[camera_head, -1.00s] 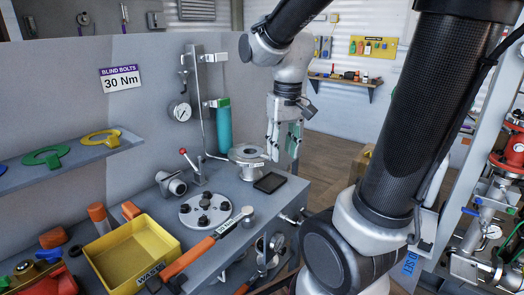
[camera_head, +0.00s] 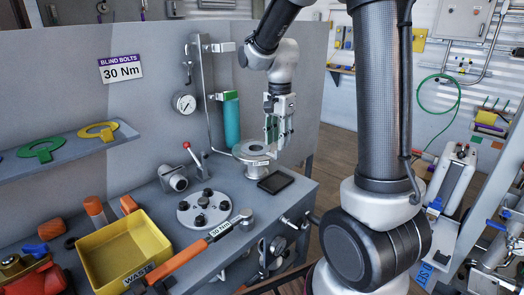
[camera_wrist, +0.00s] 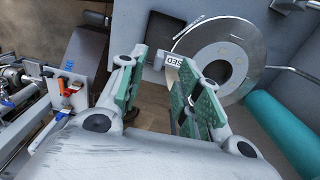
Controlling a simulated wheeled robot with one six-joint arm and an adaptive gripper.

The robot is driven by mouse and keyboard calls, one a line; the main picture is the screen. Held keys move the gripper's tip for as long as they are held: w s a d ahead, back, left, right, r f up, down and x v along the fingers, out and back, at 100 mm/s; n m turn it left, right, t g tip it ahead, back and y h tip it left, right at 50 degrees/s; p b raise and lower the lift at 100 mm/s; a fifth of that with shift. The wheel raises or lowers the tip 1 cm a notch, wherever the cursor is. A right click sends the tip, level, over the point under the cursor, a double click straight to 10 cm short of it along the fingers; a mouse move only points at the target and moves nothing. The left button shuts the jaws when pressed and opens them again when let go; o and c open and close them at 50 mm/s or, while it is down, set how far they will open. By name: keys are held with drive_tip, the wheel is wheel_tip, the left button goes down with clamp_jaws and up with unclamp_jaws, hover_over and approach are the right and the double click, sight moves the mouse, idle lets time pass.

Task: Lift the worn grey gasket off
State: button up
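The worn grey gasket (camera_wrist: 232,47) is a flat ring lying on a round pipe flange (camera_head: 255,158) on the grey bench. Its tab (camera_wrist: 173,61) carries a label ending in "SED" and sticks out toward my gripper in the wrist view. My gripper (camera_head: 279,133) points down beside the flange's right side in the head view. In the wrist view my gripper (camera_wrist: 155,88) is open, with green pads apart and nothing visible held. The tab shows near the gap between the pads; the right finger overlaps part of the ring. I cannot tell whether they touch.
A black square tray (camera_head: 276,181) sits just right of the flange. A teal cylinder (camera_head: 232,122) stands behind it. A bolted round plate (camera_head: 190,211), a torque wrench (camera_head: 185,252) and a yellow waste bin (camera_head: 91,250) are farther left. Coloured gaskets (camera_head: 40,147) lie on the shelf.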

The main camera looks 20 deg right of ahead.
wheel_tip(320, 180, down, 4)
drive_tip(key=shift+s+f, duration=0.15)
drive_tip(key=shift+f, duration=0.05)
clamp_jaws()
wheel_tip(320, 180, up, 10)
drive_tip(key=shift+r, duration=0.1)
idle(0.6)
